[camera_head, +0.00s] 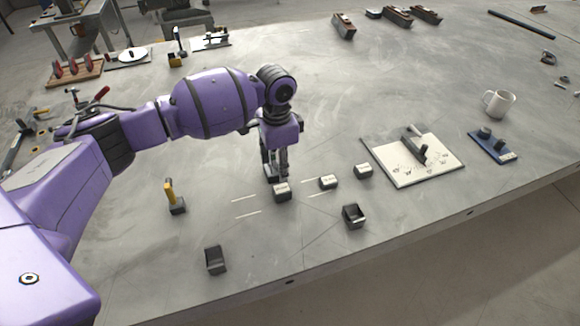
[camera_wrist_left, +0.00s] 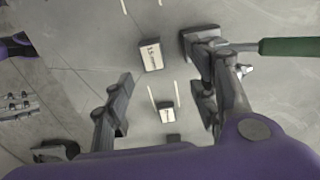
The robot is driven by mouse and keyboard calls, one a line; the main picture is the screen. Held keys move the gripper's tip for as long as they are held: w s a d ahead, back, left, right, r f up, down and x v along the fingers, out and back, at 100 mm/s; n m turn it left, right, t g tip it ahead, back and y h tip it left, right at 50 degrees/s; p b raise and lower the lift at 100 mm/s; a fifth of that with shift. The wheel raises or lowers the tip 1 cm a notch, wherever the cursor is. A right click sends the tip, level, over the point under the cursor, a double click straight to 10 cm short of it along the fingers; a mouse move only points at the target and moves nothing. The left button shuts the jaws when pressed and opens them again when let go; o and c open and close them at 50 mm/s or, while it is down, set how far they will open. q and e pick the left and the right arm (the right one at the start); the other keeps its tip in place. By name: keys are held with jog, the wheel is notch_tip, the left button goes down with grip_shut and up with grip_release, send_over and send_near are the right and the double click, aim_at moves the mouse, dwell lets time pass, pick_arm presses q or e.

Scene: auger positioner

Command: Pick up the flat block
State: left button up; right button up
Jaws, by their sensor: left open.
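Small dark blocks with white labelled tops lie in a loose row on the grey table. The nearest one to my left gripper is a labelled block (camera_head: 282,193), which also shows in the left wrist view (camera_wrist_left: 151,57). Farther right are a second labelled block (camera_head: 328,182) and a third (camera_head: 363,171). I cannot tell for sure which one is the flat block. My left gripper (camera_head: 277,174) points down, just behind the nearest block. In the wrist view its fingers (camera_wrist_left: 160,88) are spread apart with nothing held between them. My right gripper is not in view.
A dark piece with a green handle (camera_wrist_left: 290,46) is close beside one finger in the wrist view. A yellow-handled tool (camera_head: 171,192), two dark open holders (camera_head: 215,260) (camera_head: 354,215), a white board (camera_head: 437,167) and a mug (camera_head: 498,103) stand around.

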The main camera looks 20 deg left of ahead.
aim_at(281, 188)
pick_arm(q)
jog(key=f, duration=0.1)
jog(key=s+f, duration=0.1)
jog(key=shift+d+f, duration=0.1)
jog(key=shift+f, duration=0.3)
jog(key=f, duration=0.3)
jog(key=shift+s+d+f, duration=0.1)
jog(key=shift+d+f, duration=0.2)
jog(key=shift+f, duration=0.6)
jog(key=c, duration=1.3)
grip_shut()
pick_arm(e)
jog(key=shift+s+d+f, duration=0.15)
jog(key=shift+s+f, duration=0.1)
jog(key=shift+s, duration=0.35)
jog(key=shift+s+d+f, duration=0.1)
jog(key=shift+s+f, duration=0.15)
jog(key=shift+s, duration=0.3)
